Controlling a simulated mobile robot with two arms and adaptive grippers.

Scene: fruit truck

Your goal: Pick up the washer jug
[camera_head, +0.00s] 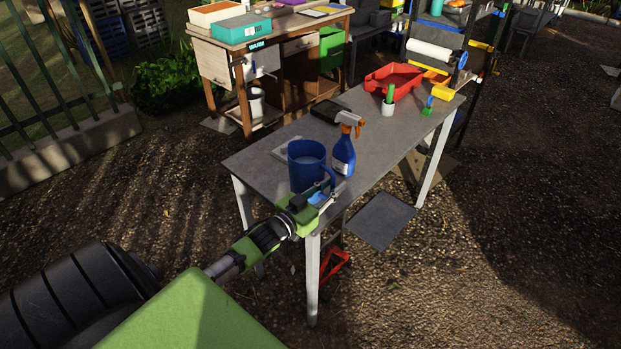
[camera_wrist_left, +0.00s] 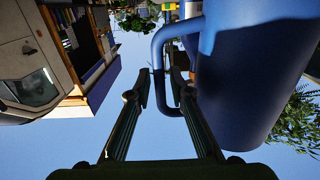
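The blue washer jug (camera_head: 306,167) stands upright near the front left end of the grey table (camera_head: 272,178). Its handle is on the right side in the head view. My left gripper (camera_head: 322,194) is at the table's front edge, by the jug's handle. In the left wrist view the gripper (camera_wrist_left: 161,88) has its two fingers apart. The jug's body (camera_wrist_left: 250,75) fills the right side there. Its looped handle (camera_wrist_left: 158,70) shows between the fingertips; I cannot tell whether they touch it. My right gripper is not in view.
A blue spray bottle (camera_head: 343,156) with an orange and white head stands close right of the jug. A red tray (camera_head: 393,80), a small white pot (camera_head: 388,108) and a dark flat item (camera_head: 327,111) lie farther back. A wooden desk (camera_head: 285,75) stands behind.

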